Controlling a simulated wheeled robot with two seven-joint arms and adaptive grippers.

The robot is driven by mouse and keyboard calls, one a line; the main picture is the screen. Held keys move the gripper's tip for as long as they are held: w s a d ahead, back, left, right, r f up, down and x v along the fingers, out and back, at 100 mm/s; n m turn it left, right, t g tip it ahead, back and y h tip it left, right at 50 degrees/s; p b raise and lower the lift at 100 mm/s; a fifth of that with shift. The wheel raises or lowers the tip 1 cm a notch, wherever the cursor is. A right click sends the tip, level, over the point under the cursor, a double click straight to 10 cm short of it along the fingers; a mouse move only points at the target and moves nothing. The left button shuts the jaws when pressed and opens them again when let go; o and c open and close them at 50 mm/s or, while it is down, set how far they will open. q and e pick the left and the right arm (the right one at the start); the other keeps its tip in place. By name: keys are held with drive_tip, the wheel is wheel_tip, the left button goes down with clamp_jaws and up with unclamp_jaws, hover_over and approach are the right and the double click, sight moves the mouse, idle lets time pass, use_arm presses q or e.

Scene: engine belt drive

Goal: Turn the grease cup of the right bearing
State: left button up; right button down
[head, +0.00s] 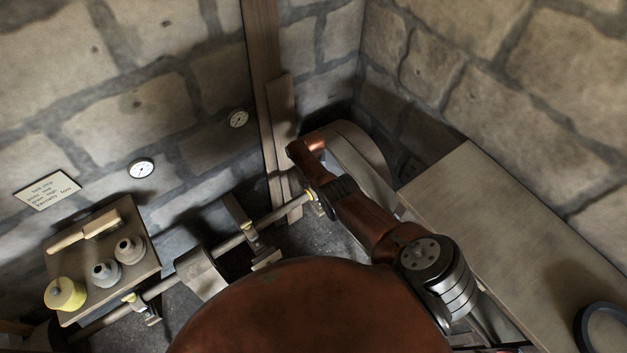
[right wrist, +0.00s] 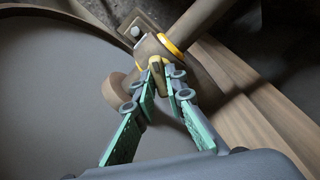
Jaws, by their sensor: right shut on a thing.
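In the right wrist view, my right gripper (right wrist: 161,76) is shut on the small brass-coloured grease cup (right wrist: 157,65), one fingertip on each side of it. The cup stands out from the brown housing of the right bearing (right wrist: 148,50), which has a yellow ring (right wrist: 174,44) round the shaft. In the head view, my right arm reaches to the far end of the shaft (head: 282,212), where a yellow ring (head: 309,194) shows. The arm hides the cup and the gripper's fingertips there. My left gripper is not in view.
A large pulley wheel (head: 362,148) stands by the corner past the right bearing. A wooden post (head: 262,90) rises close to it. A tabletop (head: 500,220) lies at the right. A shelf (head: 68,318) at the left holds a brush (head: 85,231), oil cans (head: 130,249) and a yellow spool (head: 65,294).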

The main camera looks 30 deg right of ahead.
drive_tip(key=m, duration=0.5)
drive_tip(key=shift+m, duration=0.3)
drive_tip(key=m, duration=0.5)
drive_tip(key=shift+m, duration=0.7)
drive_tip(key=c, duration=2)
unclamp_jaws()
drive_tip(key=shift+o, duration=0.2)
drive_tip(key=shift+r, duration=0.1)
